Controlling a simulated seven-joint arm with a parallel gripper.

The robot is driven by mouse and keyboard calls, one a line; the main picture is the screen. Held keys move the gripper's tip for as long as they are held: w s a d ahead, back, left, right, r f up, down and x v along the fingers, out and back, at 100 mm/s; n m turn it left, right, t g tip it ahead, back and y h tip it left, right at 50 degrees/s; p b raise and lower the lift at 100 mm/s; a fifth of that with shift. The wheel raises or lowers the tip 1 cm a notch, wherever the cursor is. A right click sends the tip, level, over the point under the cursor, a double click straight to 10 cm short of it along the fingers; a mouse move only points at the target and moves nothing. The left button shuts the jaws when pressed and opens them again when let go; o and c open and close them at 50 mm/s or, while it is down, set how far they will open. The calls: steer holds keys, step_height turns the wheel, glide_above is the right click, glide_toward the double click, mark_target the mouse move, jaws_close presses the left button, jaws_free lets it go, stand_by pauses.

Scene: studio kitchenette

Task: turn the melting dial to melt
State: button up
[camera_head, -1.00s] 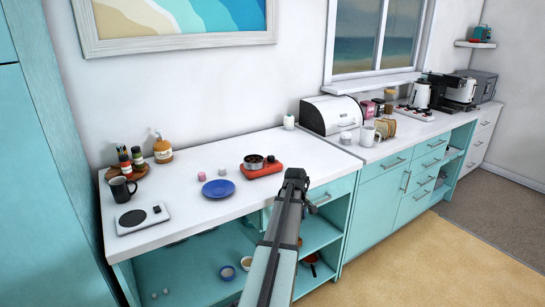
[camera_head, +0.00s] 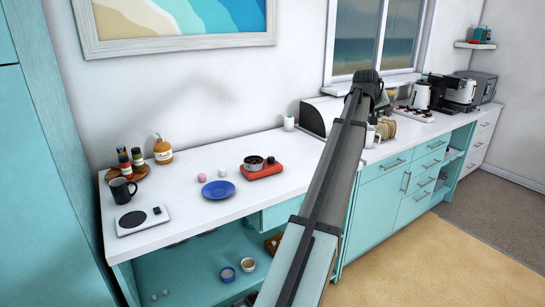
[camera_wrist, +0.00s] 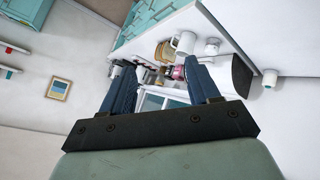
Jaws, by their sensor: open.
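A red warmer (camera_head: 262,173) sits on the white counter with a small dark pot (camera_head: 254,163) on it. A small dark knob (camera_head: 271,160) shows at its right end; its setting is too small to read, and I cannot tell for sure that it is the melting dial. My gripper is raised to the right of the warmer, well apart from it, and its fingertips are mostly hidden in the head view. In the wrist view my gripper (camera_wrist: 160,66) is open with nothing between its fingers. The warmer cannot be made out there.

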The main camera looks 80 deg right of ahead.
steer(key=w+d+f+n+t+y, duration=0.1)
steer(key=w+d+f+n+t, duration=0.15)
steer(key=w+d, duration=0.4)
steer(key=n+t+y, duration=0.7)
steer(key=n, duration=0.6)
glide_toward(272, 157)
steer(key=x, duration=0.9)
steer(key=shift+w+a+r, duration=0.1)
steer(key=shift+c, duration=0.2)
steer(key=c, duration=1)
